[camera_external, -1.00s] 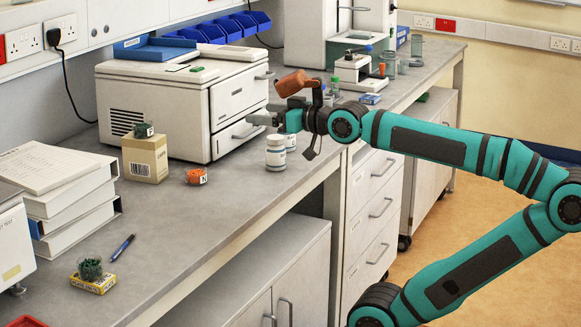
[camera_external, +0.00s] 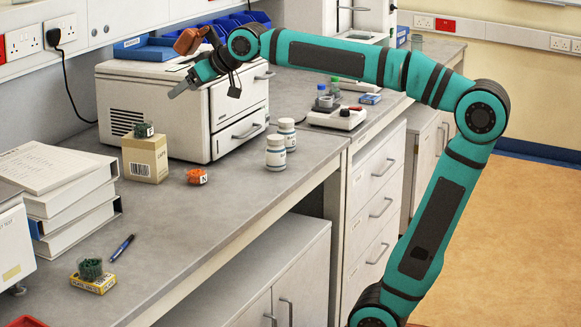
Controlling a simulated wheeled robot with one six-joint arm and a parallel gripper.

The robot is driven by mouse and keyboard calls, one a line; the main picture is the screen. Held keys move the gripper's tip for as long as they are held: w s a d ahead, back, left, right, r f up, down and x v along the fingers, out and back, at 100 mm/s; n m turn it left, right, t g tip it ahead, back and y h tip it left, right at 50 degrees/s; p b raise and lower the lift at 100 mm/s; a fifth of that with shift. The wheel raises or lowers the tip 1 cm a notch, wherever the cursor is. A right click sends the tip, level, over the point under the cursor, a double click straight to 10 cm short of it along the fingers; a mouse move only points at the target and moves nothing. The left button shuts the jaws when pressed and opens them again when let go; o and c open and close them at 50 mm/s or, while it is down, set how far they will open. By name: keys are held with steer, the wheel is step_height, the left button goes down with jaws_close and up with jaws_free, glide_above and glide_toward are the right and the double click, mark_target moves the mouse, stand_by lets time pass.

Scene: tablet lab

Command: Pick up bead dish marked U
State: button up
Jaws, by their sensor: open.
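A small dish of dark green beads (camera_external: 143,130) with a white tag sits on top of a tan carton (camera_external: 145,160); the letter on its tag is too small to read. A second dish of dark green beads (camera_external: 90,268) sits on a small yellow box (camera_external: 93,283) at the front left; no letter can be read on it. An orange bead dish (camera_external: 194,176) on the bench bears a tag that looks like N. My gripper (camera_external: 180,88) is open and empty, in front of the white machine's upper part, above and right of the carton dish.
The white two-drawer machine (camera_external: 160,110) stands behind the carton. White binders (camera_external: 70,185) are stacked at left, and a blue pen (camera_external: 122,248) lies before them. Two white bottles (camera_external: 275,155) stand near the bench edge.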

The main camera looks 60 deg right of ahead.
steer(key=w+a+f+g, duration=0.2)
steer(key=w+a+g, duration=0.15)
steer(key=w, duration=0.45)
steer(key=w+a+f+g+h, duration=0.1)
steer(key=w+a+f+g, duration=0.25)
steer(key=w, duration=0.45)
steer(key=w+a+f+g, duration=0.15)
steer(key=w+a, duration=0.25)
steer(key=w, duration=0.4)
steer(key=shift+g, duration=0.45)
steer(key=f, duration=0.4)
steer(key=w+f, duration=0.1)
steer(key=f, duration=0.6)
steer(key=shift+w+f, duration=0.15)
steer(key=shift+f, duration=0.25)
steer(key=shift+w+a+f, duration=0.1)
steer(key=shift+w+f, duration=0.05)
steer(key=shift+f, duration=0.75)
steer(key=shift+w+d+f, duration=0.1)
steer(key=shift+w+f, duration=0.1)
steer(key=shift+f, duration=0.65)
steer(key=shift+w+a+f, duration=0.1)
steer(key=shift+w+f, duration=0.05)
steer(key=shift+f, duration=0.75)
steer(key=c, duration=1.1)
